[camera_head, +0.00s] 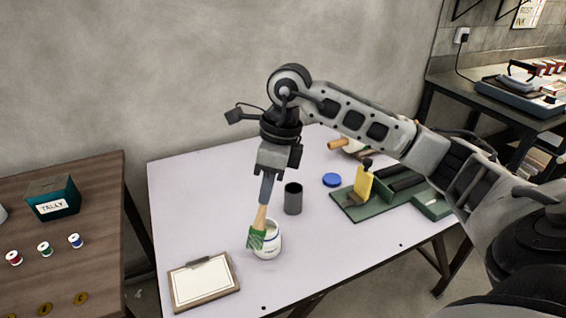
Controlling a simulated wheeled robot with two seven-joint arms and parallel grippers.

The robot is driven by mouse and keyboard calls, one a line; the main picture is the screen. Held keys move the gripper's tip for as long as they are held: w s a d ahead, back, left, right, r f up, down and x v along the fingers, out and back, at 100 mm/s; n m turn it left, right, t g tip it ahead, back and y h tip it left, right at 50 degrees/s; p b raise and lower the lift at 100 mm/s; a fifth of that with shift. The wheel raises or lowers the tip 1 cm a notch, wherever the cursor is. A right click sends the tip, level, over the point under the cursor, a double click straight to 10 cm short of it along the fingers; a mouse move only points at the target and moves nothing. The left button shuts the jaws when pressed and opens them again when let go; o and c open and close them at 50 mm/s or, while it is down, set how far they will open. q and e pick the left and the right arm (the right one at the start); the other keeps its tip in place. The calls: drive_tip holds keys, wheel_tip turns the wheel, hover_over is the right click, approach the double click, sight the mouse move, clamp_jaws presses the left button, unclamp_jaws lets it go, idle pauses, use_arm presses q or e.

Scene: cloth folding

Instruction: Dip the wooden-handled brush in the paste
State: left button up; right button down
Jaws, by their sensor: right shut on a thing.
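My right gripper (267,190) points down over the pale table and is shut on the wooden handle of a brush (261,217). The brush hangs slightly tilted, with its green head (256,238) lowest. A white jar (270,245) with blue markings stands just right of the head. The head overlaps the jar's left side and shows in front of its wall, so it is not inside. I cannot tell whether it touches the jar. The paste itself cannot be made out. A blue disc like a lid (331,180) lies farther back. My left gripper is out of view.
A dark grey cup (293,198) stands close behind the jar. A clipboard (204,283) lies at the front left. A green board (350,207) with a yellow tool (363,184) is to the right. The table's left back area is clear. A brown table (100,240) stands at left.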

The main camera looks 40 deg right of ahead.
drive_tip(key=w+d+r+m+t+h, duration=0.1)
drive_tip(key=d+r+m+t+h, duration=0.3)
drive_tip(key=m, duration=0.8)
use_arm(q)
drive_tip(key=b, duration=0.2)
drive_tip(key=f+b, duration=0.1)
drive_tip(key=b, duration=0.1)
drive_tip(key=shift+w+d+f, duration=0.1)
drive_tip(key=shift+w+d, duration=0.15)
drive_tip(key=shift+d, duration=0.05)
use_arm(e)
wheel_tip(320, 180, down, 8)
drive_tip(key=y, duration=0.2)
drive_tip(key=shift+d+r+m+g, duration=0.2)
drive_tip(key=shift+d+m+g, duration=0.05)
drive_tip(key=shift+m+g, duration=0.05)
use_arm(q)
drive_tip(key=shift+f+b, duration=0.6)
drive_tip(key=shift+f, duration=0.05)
use_arm(e)
drive_tip(key=shift+f, duration=0.55)
idle(0.4)
use_arm(q)
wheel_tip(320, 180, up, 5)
drive_tip(key=p, duration=0.5)
use_arm(e)
wheel_tip(320, 180, up, 7)
drive_tip(key=shift+y, duration=0.3)
idle(0.3)
